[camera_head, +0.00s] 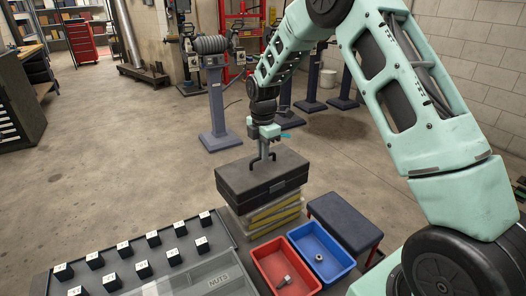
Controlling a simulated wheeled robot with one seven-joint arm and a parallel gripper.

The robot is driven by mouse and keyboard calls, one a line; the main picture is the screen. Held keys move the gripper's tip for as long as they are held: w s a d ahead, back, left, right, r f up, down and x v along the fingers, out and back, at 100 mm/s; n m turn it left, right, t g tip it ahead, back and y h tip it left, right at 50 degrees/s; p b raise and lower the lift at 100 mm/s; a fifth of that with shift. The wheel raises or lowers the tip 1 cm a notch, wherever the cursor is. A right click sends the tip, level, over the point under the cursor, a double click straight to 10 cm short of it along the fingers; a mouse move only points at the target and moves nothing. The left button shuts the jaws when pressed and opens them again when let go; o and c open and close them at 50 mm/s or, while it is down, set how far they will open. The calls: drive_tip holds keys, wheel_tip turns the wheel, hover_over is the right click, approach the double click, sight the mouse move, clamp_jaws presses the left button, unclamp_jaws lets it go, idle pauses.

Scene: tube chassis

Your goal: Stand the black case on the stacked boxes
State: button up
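The black case (262,184) is a flat dark box with an arched handle on its lid. It lies level over the stacked boxes (268,219), which show yellowish and pale sides beneath it. I see no clear gap between them, but cannot tell if the case's weight rests there. My gripper (263,151) points straight down at the handle, directly above the lid. Its narrow fingers look shut on the handle; the small view hides the exact contact. The case covers the top of the stack.
A red bin (262,252) and a blue bin (330,240) holding small metal parts stand in front. A dark padded stool (345,222) is at right. A tray (190,284) with several black, labelled blocks lies front left. A grey pedestal (218,115) stands behind; open floor lies left.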

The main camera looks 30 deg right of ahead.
drive_tip(key=o, duration=0.4)
wheel_tip(320, 180, up, 12)
drive_tip(key=s+a+r+m, duration=0.1)
drive_tip(key=s+a+m, duration=0.1)
drive_tip(key=s+a, duration=0.5)
drive_tip(key=s+a+m, duration=0.3)
drive_tip(key=s+a, duration=0.6)
drive_tip(key=a, duration=0.3)
drive_tip(key=s+a+f+m, duration=0.1)
drive_tip(key=s+m, duration=0.1)
drive_tip(key=s, duration=0.5)
drive_tip(key=s+f+m, duration=0.1)
drive_tip(key=s+m, duration=0.1)
drive_tip(key=s, duration=0.5)
drive_tip(key=s+a+m, duration=0.1)
drive_tip(key=s+m, duration=0.1)
drive_tip(key=s, duration=0.5)
drive_tip(key=shift+s+a+f+y, duration=0.25)
drive_tip(key=shift+a+f+y, duration=0.05)
drive_tip(key=shift+a+f, duration=0.1)
